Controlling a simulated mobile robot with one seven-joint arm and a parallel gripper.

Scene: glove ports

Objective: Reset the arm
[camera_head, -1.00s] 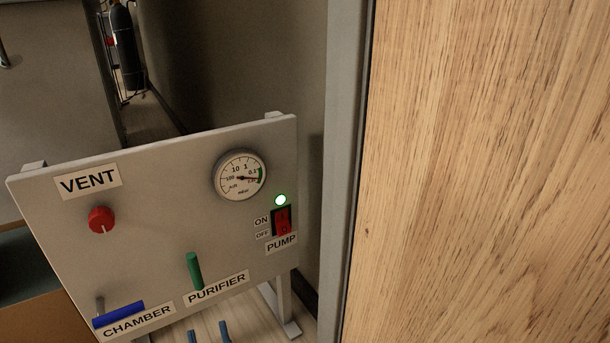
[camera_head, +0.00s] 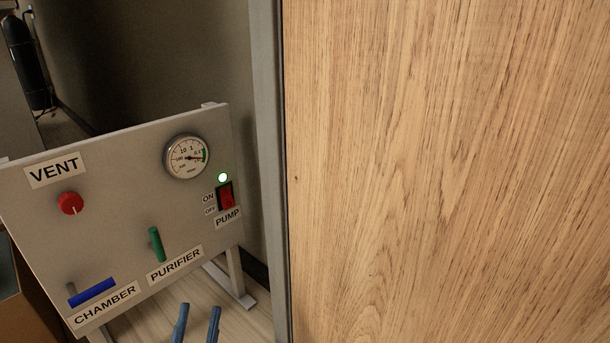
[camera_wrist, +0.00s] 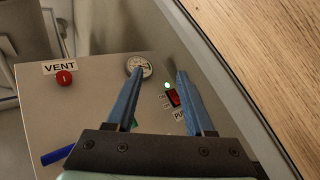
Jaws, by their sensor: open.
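My gripper (camera_head: 197,322) shows at the bottom of the head view as two blue fingertips. They stand apart with nothing between them. In the wrist view my gripper (camera_wrist: 154,78) has its two long blue fingers spread and empty, with the control panel (camera_wrist: 95,100) behind them. The same panel (camera_head: 115,210) stands at the left of the head view. The fingers appear in front of the panel, and I cannot tell how far off they are.
The panel carries a red vent knob (camera_head: 70,203), a gauge (camera_head: 187,156), a lit green lamp (camera_head: 223,178), a red pump switch (camera_head: 226,196), a green purifier handle (camera_head: 156,244) and a blue chamber handle (camera_head: 93,292). A wooden surface (camera_head: 440,170) fills the right. A dark cylinder (camera_head: 27,65) stands far left.

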